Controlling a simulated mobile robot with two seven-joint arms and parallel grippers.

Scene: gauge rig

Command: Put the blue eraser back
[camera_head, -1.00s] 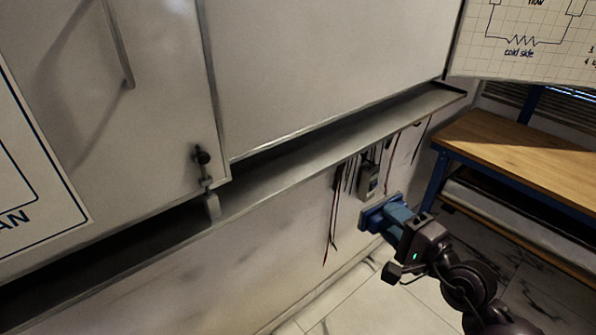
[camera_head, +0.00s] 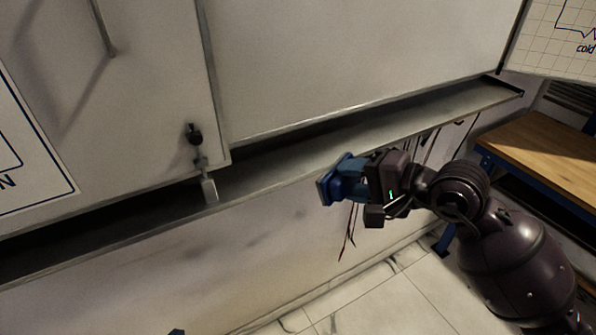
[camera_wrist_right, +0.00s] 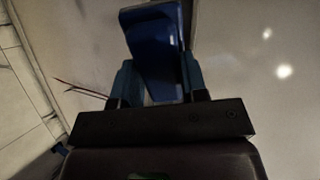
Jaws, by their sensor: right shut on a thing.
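The blue eraser (camera_head: 336,185) is held in my right gripper (camera_head: 352,180), in front of the long grey ledge (camera_head: 290,158) under the white board. In the right wrist view the eraser (camera_wrist_right: 152,45) sits between the two blue fingers of my right gripper (camera_wrist_right: 157,82), which are shut on it. In the head view the eraser overlaps the ledge's front edge; I cannot tell how far apart they are. My left gripper does not clearly show; a small blue piece at the bottom edge of the head view is too cut off to name.
A black-knobbed latch (camera_head: 200,160) hangs at the cabinet door's lower corner, over the ledge. Dark and red leads (camera_head: 348,235) hang below the ledge, partly behind my right arm. A wooden-topped bench (camera_head: 540,150) stands at the right. The ledge's visible middle looks clear.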

